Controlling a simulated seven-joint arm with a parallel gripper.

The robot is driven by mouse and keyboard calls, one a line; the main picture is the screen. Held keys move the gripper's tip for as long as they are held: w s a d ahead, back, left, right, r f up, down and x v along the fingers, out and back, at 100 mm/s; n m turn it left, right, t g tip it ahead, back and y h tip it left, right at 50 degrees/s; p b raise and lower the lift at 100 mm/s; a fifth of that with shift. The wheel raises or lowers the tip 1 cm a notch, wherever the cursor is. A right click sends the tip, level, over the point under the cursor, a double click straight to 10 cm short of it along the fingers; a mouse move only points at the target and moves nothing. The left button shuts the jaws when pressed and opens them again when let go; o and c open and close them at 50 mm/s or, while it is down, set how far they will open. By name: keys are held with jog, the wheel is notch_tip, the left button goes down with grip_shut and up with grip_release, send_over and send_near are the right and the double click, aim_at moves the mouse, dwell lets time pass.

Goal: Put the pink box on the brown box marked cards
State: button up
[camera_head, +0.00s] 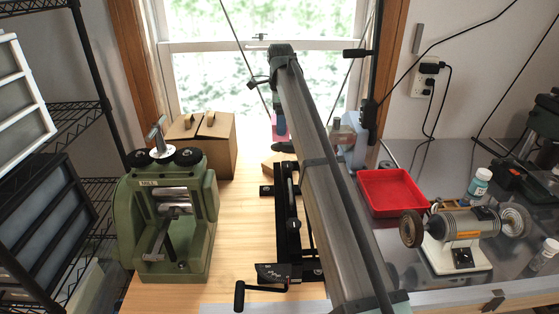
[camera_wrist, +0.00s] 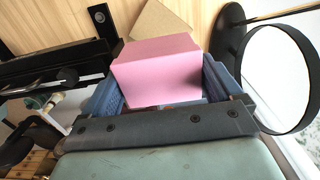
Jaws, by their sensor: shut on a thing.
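The pink box (camera_wrist: 157,78) is between the blue fingers of my gripper (camera_wrist: 160,84) in the wrist view. The gripper is shut on it. In the head view a sliver of the pink box (camera_head: 274,118) shows beside my gripper (camera_head: 280,126) near the window; my arm hides much there. A low brown piece (camera_head: 268,165) lies on the wooden bench below the gripper, partly hidden by the arm. A flat brown surface (camera_wrist: 165,20) shows just beyond the pink box in the wrist view. No "cards" marking is readable on either.
A black bench tool (camera_head: 291,215) lies beside my arm. A red tray (camera_head: 390,192) and a grinder (camera_head: 462,235) are right. A round black ring (camera_wrist: 262,75) is near the gripper.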

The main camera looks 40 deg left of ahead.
jog(key=shift+a+f, duration=0.1)
jog(key=shift+f, duration=4.9)
jog(key=shift+f, duration=0.1)
jog(key=o, duration=0.8)
notch_tip(320, 180, up, 12)
jog(key=shift+r, duration=0.15)
